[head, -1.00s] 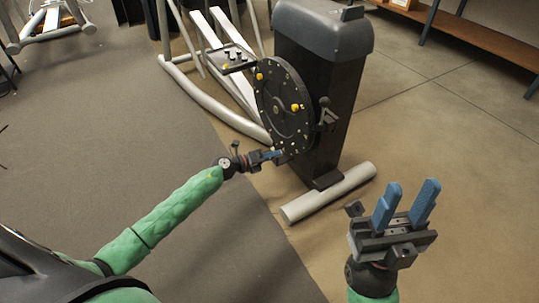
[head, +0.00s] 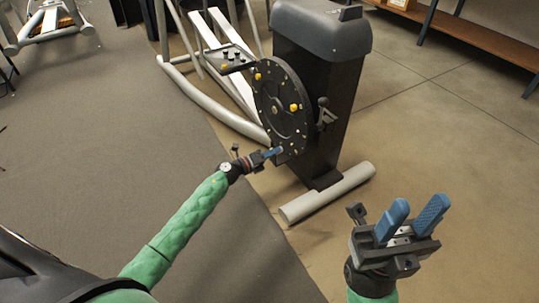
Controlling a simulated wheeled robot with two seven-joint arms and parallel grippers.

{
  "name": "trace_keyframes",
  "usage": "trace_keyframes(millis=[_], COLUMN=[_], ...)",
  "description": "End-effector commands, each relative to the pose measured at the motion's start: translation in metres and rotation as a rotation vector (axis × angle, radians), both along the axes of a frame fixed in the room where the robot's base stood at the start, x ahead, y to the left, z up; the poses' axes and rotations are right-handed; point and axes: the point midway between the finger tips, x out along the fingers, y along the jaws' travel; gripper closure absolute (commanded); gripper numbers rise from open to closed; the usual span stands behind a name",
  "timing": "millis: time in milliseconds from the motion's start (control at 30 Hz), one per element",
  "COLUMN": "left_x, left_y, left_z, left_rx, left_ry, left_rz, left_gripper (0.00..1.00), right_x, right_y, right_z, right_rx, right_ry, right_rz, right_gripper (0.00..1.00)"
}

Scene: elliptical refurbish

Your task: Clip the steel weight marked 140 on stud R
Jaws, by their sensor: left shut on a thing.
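The black disc (head: 270,120) stands upright on the side of a dark machine housing. It carries yellow pieces (head: 294,107) and several small studs; their letters are too small to read. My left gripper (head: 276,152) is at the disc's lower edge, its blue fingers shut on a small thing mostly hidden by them. I take it for a steel weight; no marking is readable, and I cannot tell whether it touches a stud. My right gripper (head: 420,203) is open and empty, fingers up, at the lower right, well away from the disc.
A small dark tray (head: 240,66) with several small pieces stands out left of the disc's top. The black housing (head: 325,110) rises behind the disc, with a grey foot bar (head: 328,194) below. Floor at the right is clear.

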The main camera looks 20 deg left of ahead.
Motion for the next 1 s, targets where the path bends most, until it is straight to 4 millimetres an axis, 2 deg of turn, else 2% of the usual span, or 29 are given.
trace_keyframes(millis=[533, 1000], left_x=[0.028, 0.032], left_y=[-0.022, -0.025], left_z=[0.000, 0.000], left_rx=[-0.001, 0.000], left_ry=[0.000, 0.000], left_rz=[0.000, 0.000], left_gripper=[1.00, 1.00], right_x=[0.000, 0.000], right_y=[0.001, 0.001], right_z=[-0.005, -0.005], right_rx=[-0.006, -0.009], right_ry=[0.004, 0.004], right_rz=[-0.003, -0.003], right_gripper=[0.64, 0.64])
